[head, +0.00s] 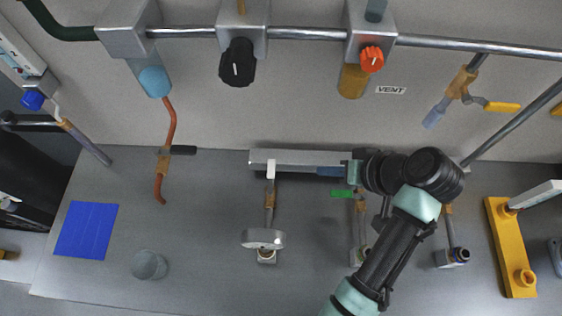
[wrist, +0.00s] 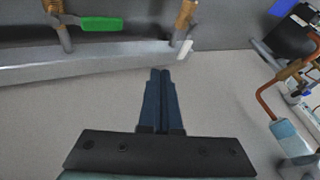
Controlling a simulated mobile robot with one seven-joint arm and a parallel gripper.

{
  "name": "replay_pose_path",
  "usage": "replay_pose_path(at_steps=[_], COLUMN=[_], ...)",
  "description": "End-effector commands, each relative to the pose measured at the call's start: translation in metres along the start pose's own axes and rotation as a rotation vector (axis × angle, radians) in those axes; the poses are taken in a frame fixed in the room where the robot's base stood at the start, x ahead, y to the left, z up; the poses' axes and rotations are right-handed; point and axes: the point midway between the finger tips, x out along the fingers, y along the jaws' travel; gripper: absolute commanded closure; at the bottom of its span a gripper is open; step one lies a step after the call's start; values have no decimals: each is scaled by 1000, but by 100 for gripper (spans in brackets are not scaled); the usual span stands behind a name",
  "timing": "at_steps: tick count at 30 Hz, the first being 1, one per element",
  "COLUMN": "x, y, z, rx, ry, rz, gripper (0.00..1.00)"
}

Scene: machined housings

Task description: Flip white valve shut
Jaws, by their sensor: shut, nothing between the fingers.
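The white valve handle (head: 271,168) is a small lever in front of the grey bar, roughly in line with its pipe, above a brass valve body (head: 269,196) in the head view. In the wrist view the white handle (wrist: 186,48) shows at the upper right, beside a brass body (wrist: 184,18). My gripper (head: 320,171) is right of the white handle in the head view, its dark blue fingers pointing left, apart from it. In the wrist view my gripper (wrist: 160,72) has its fingers together and holds nothing.
A green-handled valve (head: 342,194) stands right of the white one, just below my gripper in the head view. The grey bar (wrist: 100,62) runs close by. A round metal part (head: 263,238) sits below the white valve. A black-handled valve (head: 182,150) is at left.

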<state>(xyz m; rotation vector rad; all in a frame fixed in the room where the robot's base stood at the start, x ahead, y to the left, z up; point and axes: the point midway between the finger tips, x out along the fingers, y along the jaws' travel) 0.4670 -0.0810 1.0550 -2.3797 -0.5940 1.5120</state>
Motion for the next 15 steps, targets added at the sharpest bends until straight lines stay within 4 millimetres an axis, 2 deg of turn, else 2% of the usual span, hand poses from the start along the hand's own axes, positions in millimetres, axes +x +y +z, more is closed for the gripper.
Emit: replay_pose_path(at_steps=[5,8,15], x=[2,10,55], y=[0,-1,-2], z=[0,0,0], rx=[0,0,0], ry=[0,-2,-5], rz=[0,-1,-2], gripper=[100,100,100])
